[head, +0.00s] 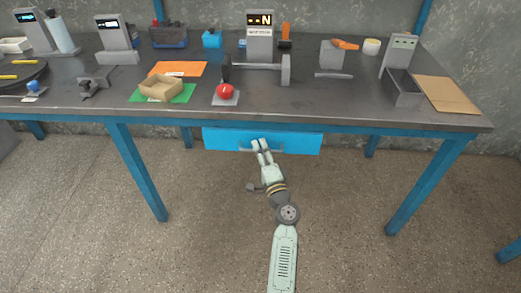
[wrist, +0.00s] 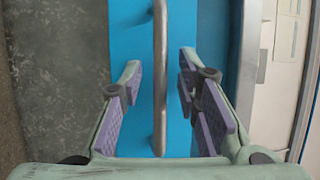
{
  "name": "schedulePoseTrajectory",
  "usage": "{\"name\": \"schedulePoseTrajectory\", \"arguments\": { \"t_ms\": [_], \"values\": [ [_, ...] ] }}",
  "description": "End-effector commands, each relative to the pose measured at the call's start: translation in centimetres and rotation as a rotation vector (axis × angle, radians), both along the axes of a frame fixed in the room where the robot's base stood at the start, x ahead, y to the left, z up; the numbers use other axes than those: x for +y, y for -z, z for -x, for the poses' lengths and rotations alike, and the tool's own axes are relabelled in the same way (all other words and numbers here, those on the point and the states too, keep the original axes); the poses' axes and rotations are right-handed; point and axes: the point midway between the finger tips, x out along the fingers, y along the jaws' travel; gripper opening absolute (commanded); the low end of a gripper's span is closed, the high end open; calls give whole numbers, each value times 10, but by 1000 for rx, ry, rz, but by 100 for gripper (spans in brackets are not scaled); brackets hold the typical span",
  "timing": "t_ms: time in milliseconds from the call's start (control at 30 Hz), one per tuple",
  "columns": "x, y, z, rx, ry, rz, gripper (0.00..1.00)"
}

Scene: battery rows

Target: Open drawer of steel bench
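The steel bench (head: 330,108) has a dark top and blue legs. Its blue drawer (head: 222,138) hangs under the top near the middle and appears shut. My gripper (head: 260,146) is at the drawer front. In the wrist view the blue drawer front (wrist: 130,35) fills the middle, and its grey bar handle (wrist: 160,70) runs up and down the picture. My gripper (wrist: 158,88) is open there, with one purple-padded finger on each side of the handle. Gaps show between both fingers and the bar.
On the bench top are a red button (head: 225,91), a cardboard tray (head: 160,88) on a green sheet, an orange sheet (head: 178,69) and several grey devices. Blue legs (head: 140,170) and (head: 425,185) stand either side. The floor (head: 345,245) in front is clear.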

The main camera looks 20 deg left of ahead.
Motion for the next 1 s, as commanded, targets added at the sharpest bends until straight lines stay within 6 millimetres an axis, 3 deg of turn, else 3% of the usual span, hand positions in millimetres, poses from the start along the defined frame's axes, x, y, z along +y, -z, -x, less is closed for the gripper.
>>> {"name": "schedulePoseTrajectory", "arguments": {
  "t_ms": [167,633,1000],
  "values": [
    [0,0,0,0,0,0,30],
    [0,0,0,0,-1,0,0],
    [0,0,0,-1,-1,1,0]
  ]
}}
